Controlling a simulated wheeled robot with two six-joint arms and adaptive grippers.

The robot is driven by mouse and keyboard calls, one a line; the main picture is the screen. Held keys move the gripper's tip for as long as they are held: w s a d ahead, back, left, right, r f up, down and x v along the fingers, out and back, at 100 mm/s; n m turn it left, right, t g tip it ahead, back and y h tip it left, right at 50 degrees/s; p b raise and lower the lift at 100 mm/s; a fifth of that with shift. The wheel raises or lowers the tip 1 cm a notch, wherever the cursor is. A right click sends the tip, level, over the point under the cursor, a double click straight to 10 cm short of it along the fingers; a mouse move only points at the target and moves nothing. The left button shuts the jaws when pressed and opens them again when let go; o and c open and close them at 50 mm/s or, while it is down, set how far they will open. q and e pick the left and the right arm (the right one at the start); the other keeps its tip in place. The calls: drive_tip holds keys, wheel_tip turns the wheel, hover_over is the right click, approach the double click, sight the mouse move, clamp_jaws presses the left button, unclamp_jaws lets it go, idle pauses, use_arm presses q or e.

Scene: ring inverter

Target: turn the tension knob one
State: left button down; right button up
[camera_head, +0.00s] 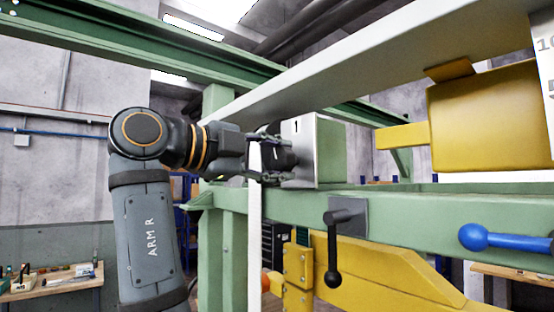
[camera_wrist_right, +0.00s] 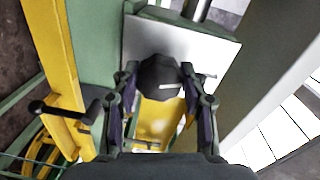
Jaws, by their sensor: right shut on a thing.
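The tension knob one is a dark faceted knob (camera_head: 284,158) on a pale metal plate (camera_head: 304,130) marked "1", fixed to a green box. In the right wrist view the knob (camera_wrist_right: 158,72) sits between the two fingers, with a small white mark on its face. My right gripper (camera_head: 270,158) reaches it from the left and is shut on it; the fingers also show in the wrist view (camera_wrist_right: 160,95). The fingers partly hide the knob in the head view. My left gripper is not in view.
A black-handled lever (camera_head: 334,255) hangs on the green beam (camera_head: 400,205) below the plate. A blue-knobbed handle (camera_head: 480,237) is at the right. A yellow block (camera_head: 480,115) stands right of the green box. A pale slanted beam (camera_head: 330,65) passes above my right gripper.

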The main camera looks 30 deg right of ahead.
idle(0.3)
drive_tip(key=o, duration=1.2)
drive_tip(key=shift+d, duration=0.15)
drive_tip(key=shift+c, duration=0.2)
